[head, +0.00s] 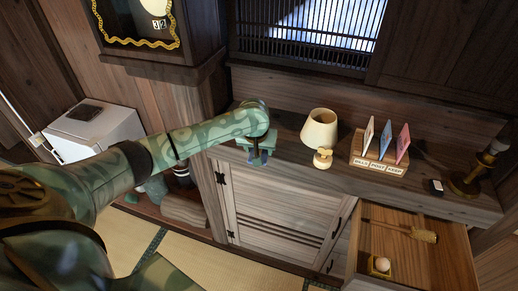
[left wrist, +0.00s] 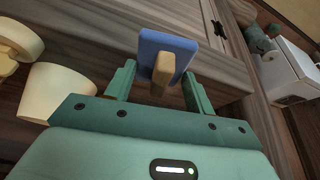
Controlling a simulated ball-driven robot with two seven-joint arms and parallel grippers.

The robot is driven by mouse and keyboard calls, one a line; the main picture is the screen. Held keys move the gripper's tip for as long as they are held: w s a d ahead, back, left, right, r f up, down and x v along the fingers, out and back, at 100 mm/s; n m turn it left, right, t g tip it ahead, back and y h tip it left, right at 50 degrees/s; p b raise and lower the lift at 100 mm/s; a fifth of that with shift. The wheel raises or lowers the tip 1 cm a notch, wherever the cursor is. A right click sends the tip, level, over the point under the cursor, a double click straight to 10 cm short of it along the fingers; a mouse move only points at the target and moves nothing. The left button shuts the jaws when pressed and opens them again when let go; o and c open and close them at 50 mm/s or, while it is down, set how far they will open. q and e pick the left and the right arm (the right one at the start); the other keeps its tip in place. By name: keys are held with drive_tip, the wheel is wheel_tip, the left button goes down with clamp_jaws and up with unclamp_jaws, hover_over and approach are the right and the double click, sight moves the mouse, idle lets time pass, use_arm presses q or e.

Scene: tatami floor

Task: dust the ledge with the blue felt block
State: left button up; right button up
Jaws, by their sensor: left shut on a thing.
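The ledge (head: 295,155) is a dark wooden top running along the wall above a paler cabinet. My left gripper (head: 257,155) is at its left part, near the front edge, pointing down. It is shut on the blue felt block (left wrist: 150,42), which has a tan wooden handle (left wrist: 162,75) between the green fingers. In the head view only a bit of the block's blue shows below the gripper. I cannot tell whether the block touches the ledge. No dust can be made out on the ledge. My right gripper is not in view.
A cream lamp (head: 319,130) stands right of the gripper. Further right are a wooden card holder (head: 372,161) with three cards, a small white-faced device (head: 437,186) and a brass stand (head: 465,184). An open drawer (head: 455,262) juts out below, holding a brush (head: 423,235).

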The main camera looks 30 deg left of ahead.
use_arm(q)
drive_tip(key=shift+f, duration=1)
idle(0.5)
